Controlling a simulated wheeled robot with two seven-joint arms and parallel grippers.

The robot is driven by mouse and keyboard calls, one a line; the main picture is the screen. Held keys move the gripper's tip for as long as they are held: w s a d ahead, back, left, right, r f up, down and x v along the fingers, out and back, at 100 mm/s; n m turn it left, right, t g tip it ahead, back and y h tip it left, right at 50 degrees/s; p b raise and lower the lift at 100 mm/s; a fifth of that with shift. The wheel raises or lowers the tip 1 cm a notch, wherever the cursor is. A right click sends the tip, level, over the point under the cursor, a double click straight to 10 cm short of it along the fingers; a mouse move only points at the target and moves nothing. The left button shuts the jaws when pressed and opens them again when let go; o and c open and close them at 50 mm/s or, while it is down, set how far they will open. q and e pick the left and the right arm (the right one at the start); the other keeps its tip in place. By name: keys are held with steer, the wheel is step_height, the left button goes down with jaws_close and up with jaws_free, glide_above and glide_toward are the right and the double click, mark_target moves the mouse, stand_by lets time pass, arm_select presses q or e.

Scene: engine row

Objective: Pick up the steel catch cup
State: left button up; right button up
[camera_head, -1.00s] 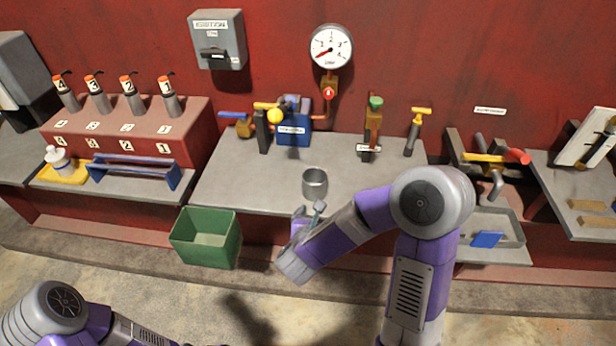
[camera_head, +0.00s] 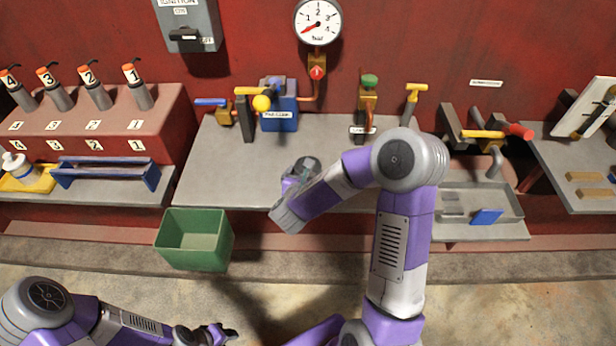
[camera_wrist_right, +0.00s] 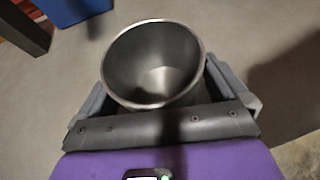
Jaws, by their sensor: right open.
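The steel catch cup (camera_wrist_right: 152,62) is an open, empty metal cup standing upright in the right wrist view. Its top also shows in the head view (camera_head: 309,164), partly hidden by my right gripper (camera_head: 298,176). In the right wrist view, my right gripper (camera_wrist_right: 158,82) is open, with one finger on each side of the cup. I cannot tell whether either finger touches it. My left gripper (camera_head: 220,334) is low at the bottom of the head view, away from the cup; its jaws are too small to read.
The grey bench (camera_head: 225,170) is clear left of the cup. A blue pump block (camera_head: 278,112) and valves with yellow handles stand behind. A green bin (camera_head: 195,245) sits in front, below the bench edge. A shallow tray (camera_head: 455,203) with a blue piece is at right.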

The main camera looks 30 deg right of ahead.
steer(key=c, duration=0.9)
